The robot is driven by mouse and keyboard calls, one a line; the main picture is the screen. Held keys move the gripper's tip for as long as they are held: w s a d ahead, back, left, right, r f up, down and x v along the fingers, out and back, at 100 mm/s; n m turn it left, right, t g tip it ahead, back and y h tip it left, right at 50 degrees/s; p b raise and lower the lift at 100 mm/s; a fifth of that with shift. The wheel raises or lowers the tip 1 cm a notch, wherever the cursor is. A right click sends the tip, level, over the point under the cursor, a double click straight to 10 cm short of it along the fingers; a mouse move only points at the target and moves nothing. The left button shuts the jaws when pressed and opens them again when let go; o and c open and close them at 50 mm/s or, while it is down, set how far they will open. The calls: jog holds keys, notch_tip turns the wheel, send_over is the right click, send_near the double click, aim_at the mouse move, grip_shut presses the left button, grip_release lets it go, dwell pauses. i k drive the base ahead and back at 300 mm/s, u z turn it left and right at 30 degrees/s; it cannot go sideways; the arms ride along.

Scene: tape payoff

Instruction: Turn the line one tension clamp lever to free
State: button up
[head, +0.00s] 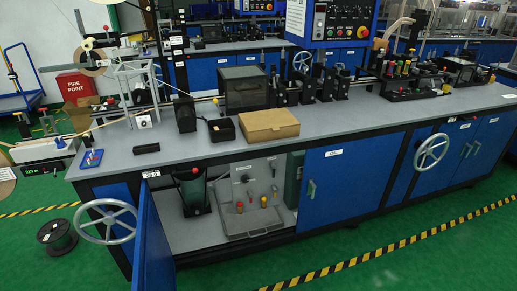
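I cannot tell for sure which part is the line one tension clamp lever. A small blue fixture (92,158) with a red knob stands on the near left corner of the grey bench (200,148). A tape spool (95,60) with a brown rim stands beyond the bench's left end, and a pale tape strip (108,123) runs from that side onto the bench. An open lower cabinet holds a grey panel (246,180) with several small knobs and levers, beside a dark green unit (193,190) with a red knob. My gripper is not in view.
A blue cabinet door (152,243) stands open toward me. Handwheels (107,221) (431,152) jut from the bench front. A black reel (57,238) lies on the floor. Green floor in front is clear.

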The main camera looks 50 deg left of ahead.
aim_at(273, 165)
jog(key=u, duration=0.75)
jog(key=i, duration=0.75)
jog(key=u, duration=0.7)
jog(key=i, duration=0.65)
jog(key=u, duration=0.1)
